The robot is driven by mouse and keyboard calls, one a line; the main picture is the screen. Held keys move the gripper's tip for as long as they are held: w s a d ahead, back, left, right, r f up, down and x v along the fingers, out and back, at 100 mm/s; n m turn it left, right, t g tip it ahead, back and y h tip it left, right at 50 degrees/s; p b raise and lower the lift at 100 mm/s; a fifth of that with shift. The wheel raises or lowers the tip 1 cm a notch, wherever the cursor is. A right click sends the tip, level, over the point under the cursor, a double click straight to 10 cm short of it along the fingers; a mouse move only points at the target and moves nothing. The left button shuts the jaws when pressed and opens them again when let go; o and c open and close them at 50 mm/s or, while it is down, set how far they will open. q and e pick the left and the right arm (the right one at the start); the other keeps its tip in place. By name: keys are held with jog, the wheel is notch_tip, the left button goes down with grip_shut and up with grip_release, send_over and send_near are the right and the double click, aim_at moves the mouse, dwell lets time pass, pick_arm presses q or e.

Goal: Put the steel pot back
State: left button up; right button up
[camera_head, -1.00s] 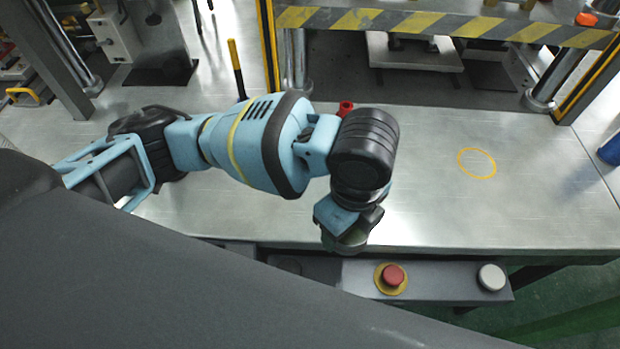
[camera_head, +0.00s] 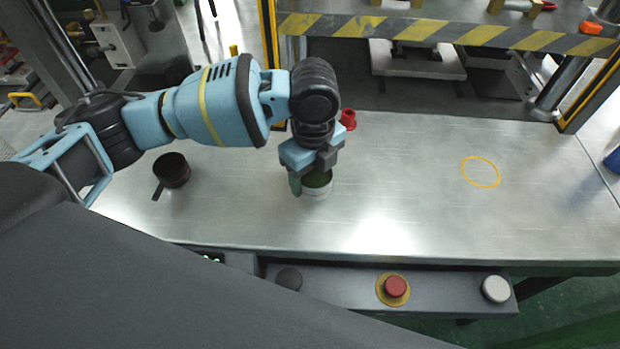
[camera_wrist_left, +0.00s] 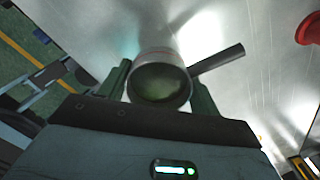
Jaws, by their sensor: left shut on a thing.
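The steel pot (camera_head: 319,193) is a small silvery cup with green contents, near the middle of the table. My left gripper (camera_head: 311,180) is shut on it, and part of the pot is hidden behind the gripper. In the left wrist view the pot (camera_wrist_left: 160,57) sits between the two green fingers, with a dark handle sticking out to the right. I cannot tell whether the pot touches the table. My right gripper is not in view.
A dark pot (camera_head: 172,168) with a handle stands at the left of the metal table (camera_head: 420,215). A red part (camera_head: 348,119) is close behind my gripper. A yellow ring (camera_head: 480,172) marks clear table at right. A button panel (camera_head: 440,287) runs along the front.

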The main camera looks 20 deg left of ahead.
aim_at(310, 179)
pick_arm(q)
jog(key=f, duration=0.2)
jog(key=shift+w+a+f, duration=0.3)
jog(key=shift+w+a, duration=0.05)
jog(key=shift+a, duration=0.05)
jog(key=shift+f, duration=0.45)
jog(key=o, duration=1.2)
jog(key=shift+f, duration=0.15)
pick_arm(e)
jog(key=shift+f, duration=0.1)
pick_arm(q)
jog(key=shift+r+p, duration=0.5)
jog(key=shift+r, duration=5.65)
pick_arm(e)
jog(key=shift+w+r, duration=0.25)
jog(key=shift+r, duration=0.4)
